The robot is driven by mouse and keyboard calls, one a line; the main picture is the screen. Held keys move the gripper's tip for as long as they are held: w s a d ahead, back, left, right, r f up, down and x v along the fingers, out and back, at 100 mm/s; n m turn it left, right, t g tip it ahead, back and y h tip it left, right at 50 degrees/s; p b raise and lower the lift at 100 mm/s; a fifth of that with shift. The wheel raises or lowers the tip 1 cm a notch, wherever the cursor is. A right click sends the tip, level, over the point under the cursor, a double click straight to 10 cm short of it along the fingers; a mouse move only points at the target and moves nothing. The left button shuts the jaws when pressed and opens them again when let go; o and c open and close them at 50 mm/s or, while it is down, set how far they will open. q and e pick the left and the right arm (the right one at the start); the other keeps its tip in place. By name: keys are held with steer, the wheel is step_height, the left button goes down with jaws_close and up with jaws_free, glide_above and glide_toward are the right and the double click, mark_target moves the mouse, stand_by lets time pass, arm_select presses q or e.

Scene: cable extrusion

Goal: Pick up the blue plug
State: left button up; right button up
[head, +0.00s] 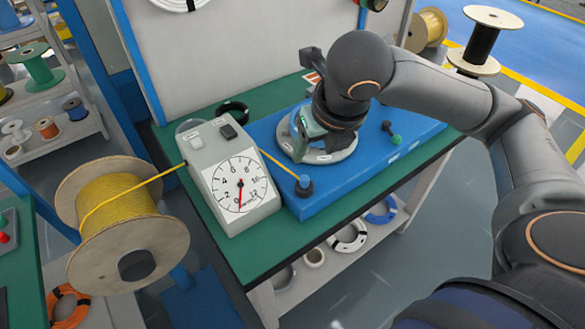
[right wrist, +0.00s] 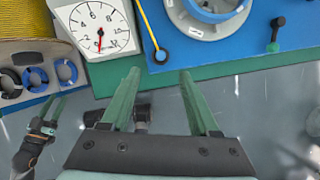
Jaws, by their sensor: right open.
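The blue plug (head: 304,182) stands in a black collar at the front left of the blue board in the head view. A yellow cable runs to it from the gauge box. My left gripper (right wrist: 50,104) shows small at the lower left of the wrist view, apparently open.
The grey gauge box (head: 226,174) stands left of the blue board (head: 345,185) on a green table (head: 262,255). A yellow cable spool (head: 120,215) is at the left. A green-and-black part (head: 394,136) stands at the board's right. Coils lie on a shelf below.

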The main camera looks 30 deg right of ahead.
steer(key=b, duration=0.2)
glide_above(305, 178)
steer(key=s, duration=0.2)
step_height(305, 178, down, 6)
steer(key=x, duration=0.1)
steer(key=b+x, duration=0.1)
steer(key=x, duration=0.1)
steer(key=b+x, duration=0.1)
steer(key=x, duration=0.1)
steer(key=shift+s+a+f, duration=0.2)
steer(key=shift+s+f, duration=0.1)
steer(key=shift+s, duration=0.05)
steer(key=shift+w+f, duration=0.2)
steer(key=shift+f, duration=0.05)
arm_select(q)
steer(key=f, duration=0.1)
steer(key=d+f, duration=0.1)
steer(key=s+f, duration=0.1)
steer(key=shift+d+f, duration=0.1)
steer(key=shift+d, duration=0.2)
arm_select(e)
steer(key=shift+r, duration=0.1)
jaws_close()
